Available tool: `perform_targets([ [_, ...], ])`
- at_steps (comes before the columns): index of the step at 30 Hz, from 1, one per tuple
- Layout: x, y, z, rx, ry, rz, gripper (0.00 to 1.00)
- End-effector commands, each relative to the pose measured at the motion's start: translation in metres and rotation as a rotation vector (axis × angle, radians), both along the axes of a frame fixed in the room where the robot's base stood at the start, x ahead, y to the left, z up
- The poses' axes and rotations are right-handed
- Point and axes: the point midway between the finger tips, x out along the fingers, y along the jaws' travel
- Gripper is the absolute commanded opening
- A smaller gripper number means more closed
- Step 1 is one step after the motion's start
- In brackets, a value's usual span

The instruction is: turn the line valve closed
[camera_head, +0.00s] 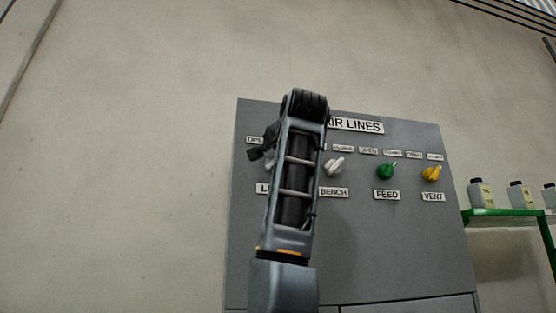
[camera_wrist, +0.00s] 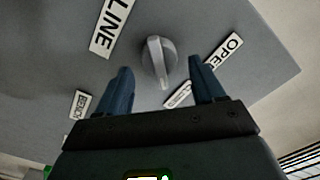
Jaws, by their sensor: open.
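The line valve knob (camera_wrist: 158,62) is a pale grey round knob with a raised bar handle. In the wrist view its bar runs nearly up and down, the lower end close to a small, partly legible label (camera_wrist: 178,95), apparently CLOSED. The OPEN label (camera_wrist: 222,50) is to the right and the LINE label (camera_wrist: 110,27) to the upper left. My gripper (camera_wrist: 160,75) is open, one blue finger on each side of the knob's lower part, with gaps visible. Whether the fingertips reach around it in depth I cannot tell. In the head view my arm mostly hides this knob (camera_head: 269,163).
The grey AIR LINES panel (camera_head: 345,235) also carries a white BENCH knob (camera_head: 334,168), a green FEED knob (camera_head: 386,172) and a yellow VENT knob (camera_head: 431,174), all to the right. A green shelf (camera_head: 500,214) with bottles stands further right. The wall left of the panel is bare.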

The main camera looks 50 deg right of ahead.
Motion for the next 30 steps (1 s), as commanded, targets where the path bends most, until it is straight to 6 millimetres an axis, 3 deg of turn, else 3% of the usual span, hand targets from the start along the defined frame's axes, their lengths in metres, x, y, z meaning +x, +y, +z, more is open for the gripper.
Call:
perform_targets([
  [6, -0.031, 0.022, -0.002, -0.002, -0.005, 0.002, 0.68],
  [12, -0.049, 0.034, -0.001, -0.002, -0.002, 0.001, 0.68],
  [30, -0.053, 0.036, 0.000, 0.000, -0.001, 0.001, 0.68],
])
